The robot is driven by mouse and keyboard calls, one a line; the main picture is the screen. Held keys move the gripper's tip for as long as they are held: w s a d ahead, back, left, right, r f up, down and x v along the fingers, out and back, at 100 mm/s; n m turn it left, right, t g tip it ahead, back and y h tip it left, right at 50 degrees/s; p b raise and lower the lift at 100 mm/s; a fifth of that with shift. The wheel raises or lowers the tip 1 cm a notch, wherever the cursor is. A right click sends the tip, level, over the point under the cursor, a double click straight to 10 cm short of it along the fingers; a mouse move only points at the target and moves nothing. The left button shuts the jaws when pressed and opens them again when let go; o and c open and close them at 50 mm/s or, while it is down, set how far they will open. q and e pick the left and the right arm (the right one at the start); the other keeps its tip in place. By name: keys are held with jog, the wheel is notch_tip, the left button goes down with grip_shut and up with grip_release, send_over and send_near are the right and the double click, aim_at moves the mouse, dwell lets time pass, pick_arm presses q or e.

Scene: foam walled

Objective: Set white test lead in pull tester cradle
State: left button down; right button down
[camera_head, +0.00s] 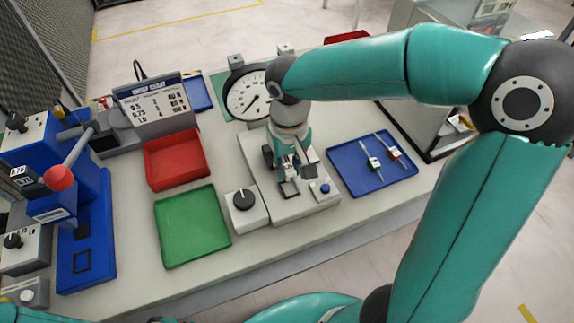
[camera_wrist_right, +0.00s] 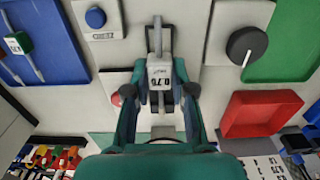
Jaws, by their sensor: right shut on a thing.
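My right gripper (camera_head: 290,168) reaches down over the pull tester (camera_head: 308,208), a pale unit with a round dial gauge (camera_head: 247,95) behind it. In the right wrist view the gripper (camera_wrist_right: 157,90) is shut on the white test lead (camera_wrist_right: 159,76), a white block with a black number and a grey metal end. The lead sits between the fingers over the cradle area (camera_wrist_right: 161,34). I cannot tell whether it rests in the cradle or is held just above it. In the head view the gripper mostly hides the lead. My left gripper is not in view.
A blue tray (camera_head: 345,177) at the right holds a green lead (camera_head: 371,160) and a red lead (camera_head: 393,152). A knob box (camera_head: 244,208), an empty green tray (camera_head: 190,228) and a red bin (camera_head: 176,160) stand left of the tester. A blue crimping machine (camera_head: 85,245) is further left.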

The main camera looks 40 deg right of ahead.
aim_at(288, 189)
jog(key=shift+f+b, duration=1.95)
jog(key=shift+f, duration=0.25)
jog(key=shift+f+b, duration=0.4)
jog(key=c, duration=0.9)
grip_release()
jog(key=shift+r, duration=0.1)
notch_tip(288, 189, up, 12)
jog(key=shift+f, duration=0.1)
